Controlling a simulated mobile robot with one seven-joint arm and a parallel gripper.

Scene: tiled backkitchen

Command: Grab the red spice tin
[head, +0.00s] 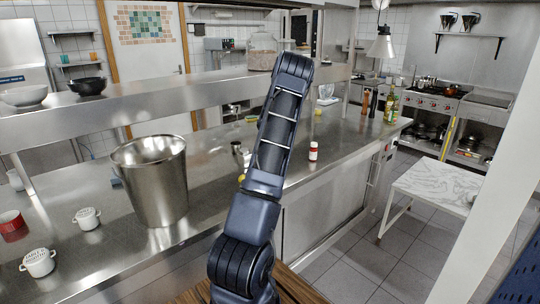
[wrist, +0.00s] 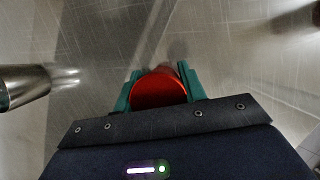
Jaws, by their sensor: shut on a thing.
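The red spice tin (wrist: 158,92) shows in the wrist view as a glossy red round top between the green fingers of my gripper (wrist: 159,74). My gripper is shut on it, with a finger at each side. The steel counter lies beyond it; I cannot tell whether the tin touches the counter. In the head view my arm hides both the gripper and the tin.
A small white bottle with a red cap (head: 313,152) stands right of my arm. A steel bucket (head: 152,180) stands to the left. A metal cylinder (wrist: 22,86) lies left of the gripper in the wrist view. A raised steel shelf (head: 130,103) runs behind.

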